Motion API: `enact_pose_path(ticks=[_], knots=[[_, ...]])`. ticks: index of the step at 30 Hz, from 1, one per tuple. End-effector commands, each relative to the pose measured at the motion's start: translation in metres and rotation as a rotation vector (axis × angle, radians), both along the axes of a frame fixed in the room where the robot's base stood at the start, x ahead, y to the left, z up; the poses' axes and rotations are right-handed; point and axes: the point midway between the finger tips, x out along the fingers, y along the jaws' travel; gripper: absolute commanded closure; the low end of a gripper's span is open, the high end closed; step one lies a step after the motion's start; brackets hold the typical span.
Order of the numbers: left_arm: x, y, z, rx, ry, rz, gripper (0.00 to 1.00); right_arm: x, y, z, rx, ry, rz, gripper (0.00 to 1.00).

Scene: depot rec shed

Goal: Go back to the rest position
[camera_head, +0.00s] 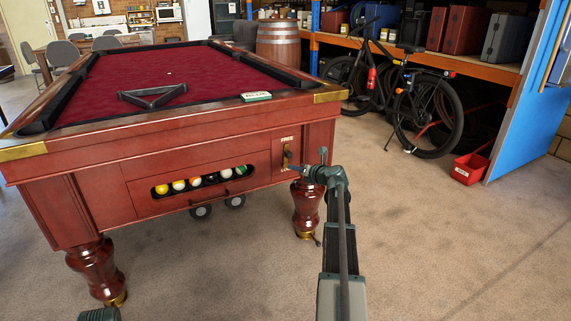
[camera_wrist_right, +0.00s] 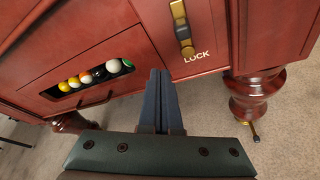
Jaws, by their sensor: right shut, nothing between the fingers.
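My right gripper (camera_head: 300,170) reaches in front of the pool table's end panel, just below and beside a brass latch (camera_head: 286,152). In the right wrist view my right gripper (camera_wrist_right: 160,75) has its two dark fingers together, with nothing between them. My left gripper does not show; a small dark green part at the bottom left edge of the head view seems to be mine.
The pool table (camera_head: 155,140) fills the left, with a triangle rack (camera_head: 152,96) on its red cloth and several balls in the front slot (camera_head: 205,181). A bicycle (camera_head: 400,95) and a red bin (camera_head: 469,168) stand at the right. The floor (camera_head: 440,240) at right front is clear.

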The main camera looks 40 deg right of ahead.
Motion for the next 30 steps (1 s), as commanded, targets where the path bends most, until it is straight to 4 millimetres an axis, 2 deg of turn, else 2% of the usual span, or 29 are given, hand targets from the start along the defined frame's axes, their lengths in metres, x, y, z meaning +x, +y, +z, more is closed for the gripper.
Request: enact_pose_path(ticks=[1,5,20,22,23,26,29,30], knots=[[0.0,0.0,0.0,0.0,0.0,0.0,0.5,-0.008,0.0,0.0,0.001,0.0,-0.002,1.0],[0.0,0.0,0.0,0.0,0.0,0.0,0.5,-0.014,-0.001,0.0,0.001,-0.001,0.0,1.0],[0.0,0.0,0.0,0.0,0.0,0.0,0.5,-0.014,-0.001,0.0,0.0,0.0,0.001,1.0],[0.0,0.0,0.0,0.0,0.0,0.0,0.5,-0.012,0.005,-0.001,-0.011,0.005,0.014,1.0],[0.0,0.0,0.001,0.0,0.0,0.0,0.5,-0.01,0.011,-0.002,-0.026,0.011,0.028,1.0],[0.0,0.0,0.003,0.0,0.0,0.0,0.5,0.0,0.049,-0.007,-0.119,0.049,0.117,1.0],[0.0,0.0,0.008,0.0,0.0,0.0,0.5,0.013,0.113,-0.017,-0.288,0.106,0.28,1.0],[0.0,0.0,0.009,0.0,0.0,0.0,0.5,0.017,0.142,-0.022,-0.369,0.128,0.359,1.0]])
